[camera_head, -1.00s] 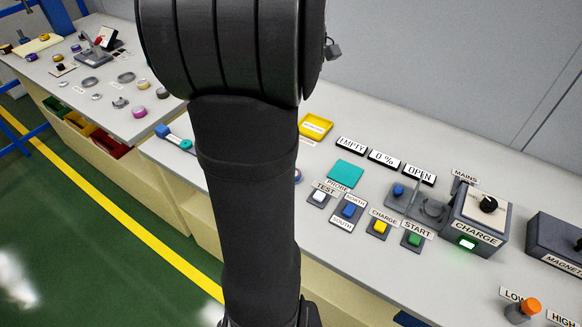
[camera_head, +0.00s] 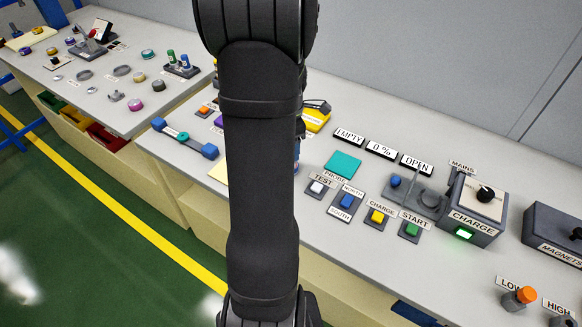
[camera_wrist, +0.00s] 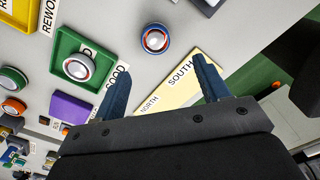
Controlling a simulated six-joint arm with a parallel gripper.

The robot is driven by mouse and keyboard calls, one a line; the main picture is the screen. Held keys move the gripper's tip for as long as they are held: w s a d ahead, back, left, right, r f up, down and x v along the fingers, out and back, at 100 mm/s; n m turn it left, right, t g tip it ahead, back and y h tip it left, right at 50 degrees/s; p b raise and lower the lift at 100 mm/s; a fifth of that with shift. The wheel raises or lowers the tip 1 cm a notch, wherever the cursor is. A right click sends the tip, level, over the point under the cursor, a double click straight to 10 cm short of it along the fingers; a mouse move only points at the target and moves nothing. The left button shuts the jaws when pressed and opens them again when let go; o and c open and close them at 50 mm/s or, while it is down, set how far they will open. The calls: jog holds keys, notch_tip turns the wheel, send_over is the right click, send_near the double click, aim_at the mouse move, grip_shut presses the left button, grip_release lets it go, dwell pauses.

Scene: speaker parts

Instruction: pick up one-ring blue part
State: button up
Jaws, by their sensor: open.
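A round blue part (camera_wrist: 156,39) with a light top and a red ring lies on the grey bench in the wrist view. In the head view, a sliver of a blue part (camera_head: 297,150) shows at my arm's right edge, mostly hidden. My gripper (camera_wrist: 163,65) is open, with its two dark blue fingers spread and nothing between them. The blue part appears just beyond the fingertips, between their lines, and apart from them. The height between fingers and part is hard to tell.
A green tray (camera_wrist: 56,44) marked GOOD holds a part with a red ring. A pale NORTH/SOUTH plate (camera_wrist: 180,84) lies near the right finger. A purple block (camera_wrist: 74,108) is at left. Switches and the charge box (camera_head: 476,211) stand to the right in the head view.

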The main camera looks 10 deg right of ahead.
notch_tip(320, 180, down, 4)
jog(key=shift+f, duration=0.1)
jog(key=shift+w+d+f, duration=0.15)
jog(key=shift+w+f, duration=0.05)
jog(key=shift+f, duration=1.05)
jog(key=shift+w+d+f, duration=0.1)
jog(key=shift+w+f, duration=0.05)
jog(key=shift+f, duration=1.1)
jog(key=c, duration=1.2)
